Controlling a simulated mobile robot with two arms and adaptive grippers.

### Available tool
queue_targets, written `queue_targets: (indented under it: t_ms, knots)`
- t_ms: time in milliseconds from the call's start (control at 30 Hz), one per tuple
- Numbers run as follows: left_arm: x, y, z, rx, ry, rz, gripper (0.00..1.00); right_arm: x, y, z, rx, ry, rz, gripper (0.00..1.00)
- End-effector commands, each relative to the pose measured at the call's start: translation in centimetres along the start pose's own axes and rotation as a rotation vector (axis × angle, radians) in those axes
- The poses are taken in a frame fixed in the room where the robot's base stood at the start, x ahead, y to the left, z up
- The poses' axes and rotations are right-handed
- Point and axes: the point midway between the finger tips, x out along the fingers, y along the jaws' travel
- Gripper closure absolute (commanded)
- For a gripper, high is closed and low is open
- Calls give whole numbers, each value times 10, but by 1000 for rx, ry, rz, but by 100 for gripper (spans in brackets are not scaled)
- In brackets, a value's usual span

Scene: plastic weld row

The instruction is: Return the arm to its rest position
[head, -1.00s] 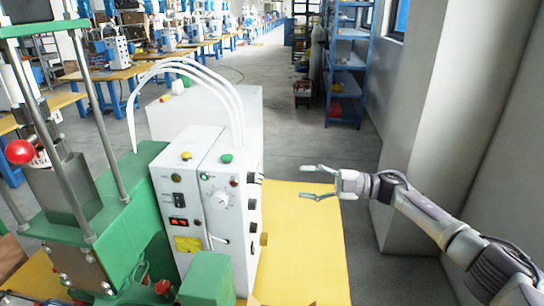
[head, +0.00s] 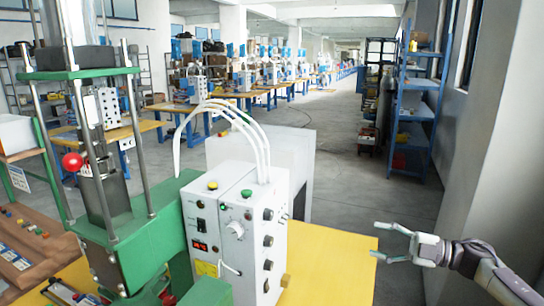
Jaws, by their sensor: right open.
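My right gripper (head: 391,243) is at the right of the head view, over the right edge of the yellow table (head: 330,262). Its two fingers are spread, and nothing is between them. My right arm comes in from the lower right corner. The white control box (head: 237,232) with knobs and buttons stands to the left of the gripper, well apart from it. My left gripper is not in view.
A green press (head: 150,238) with metal columns and a red ball knob (head: 72,162) stands at the left. A grey wall (head: 490,130) is close on the right. A blue shelf (head: 415,115) stands farther back. Open floor (head: 350,190) lies beyond the table.

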Motion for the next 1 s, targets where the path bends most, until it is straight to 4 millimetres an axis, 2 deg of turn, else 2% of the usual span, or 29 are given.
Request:
queue_targets:
  t_ms: [67, 367, 667, 833, 933, 1000]
  knots:
    - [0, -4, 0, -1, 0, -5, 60, 11, -8, 0, 12, -5, 21, 41]
    - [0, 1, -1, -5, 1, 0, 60, 46, -29, 1, 54, -54, 124, 41]
    - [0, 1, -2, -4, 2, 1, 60, 91, -70, -3, 185, -189, 307, 41]
    - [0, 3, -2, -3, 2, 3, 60, 104, -115, -10, 366, -373, 449, 41]
    - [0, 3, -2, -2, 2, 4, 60, 94, -153, -17, 523, -548, 519, 41]
    - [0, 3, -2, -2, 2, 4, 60, 80, -184, -24, 643, -682, 546, 41]
